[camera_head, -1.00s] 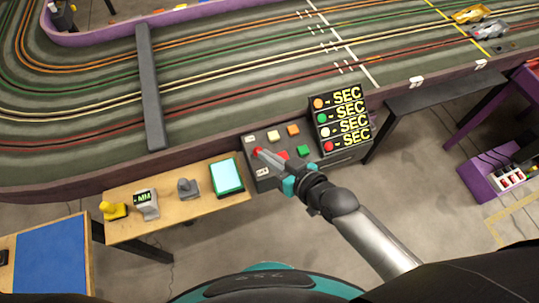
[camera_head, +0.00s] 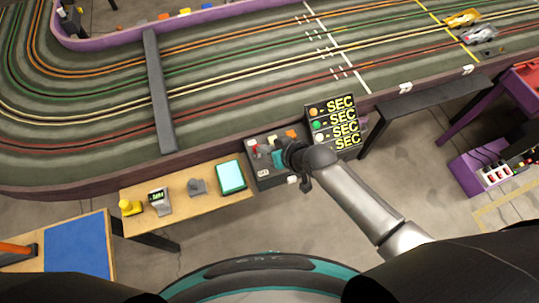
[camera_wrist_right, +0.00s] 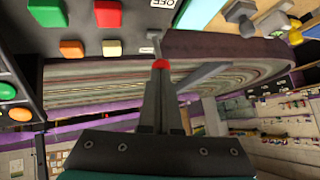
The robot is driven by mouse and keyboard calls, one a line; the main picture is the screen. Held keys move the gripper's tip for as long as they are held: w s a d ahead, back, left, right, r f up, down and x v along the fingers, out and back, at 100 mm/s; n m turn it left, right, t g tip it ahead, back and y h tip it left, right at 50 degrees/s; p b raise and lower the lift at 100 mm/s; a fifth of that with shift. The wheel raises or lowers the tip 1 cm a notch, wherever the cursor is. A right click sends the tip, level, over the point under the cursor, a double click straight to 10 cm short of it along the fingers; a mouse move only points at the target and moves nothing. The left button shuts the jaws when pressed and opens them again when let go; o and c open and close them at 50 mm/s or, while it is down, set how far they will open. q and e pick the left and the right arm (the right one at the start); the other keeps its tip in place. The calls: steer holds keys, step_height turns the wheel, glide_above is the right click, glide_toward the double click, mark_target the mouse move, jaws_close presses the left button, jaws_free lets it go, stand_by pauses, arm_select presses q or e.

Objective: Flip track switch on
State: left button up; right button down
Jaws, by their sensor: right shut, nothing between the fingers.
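The track switch is a metal lever with a red knob (camera_head: 254,142) on the left of the dark control box (camera_head: 262,182). In the right wrist view the red knob (camera_wrist_right: 160,64) shows just past my fingertips, and the lever leans away from the OFF label (camera_wrist_right: 163,3). My right gripper (camera_head: 275,155) is over the box, just right of the lever; it also shows in the wrist view (camera_wrist_right: 160,78), shut and empty. I cannot tell whether it touches the knob. My right wrist hides part of the box. My left gripper is not in view.
The box also has coloured buttons, including an orange button (camera_wrist_right: 72,48) and a red button (camera_wrist_right: 107,13). A lap display (camera_head: 333,122) stands behind it. A wooden table (camera_head: 180,208) with a tablet (camera_head: 231,176) is on the left. The slot track (camera_head: 230,100) lies beyond.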

steer(key=w+g, duration=0.1)
steer(key=g+p, duration=0.1)
steer(key=w+h+p, duration=0.1)
steer(key=shift+w+a+r+g, duration=0.3)
steer(key=shift+a+r+g, duration=0.05)
steer(key=shift+g, duration=0.05)
steer(key=shift+s+f, duration=0.1)
steer(key=shift+f, duration=0.1)
steer(key=shift+r, duration=0.15)
steer(key=shift+r+p, duration=0.75)
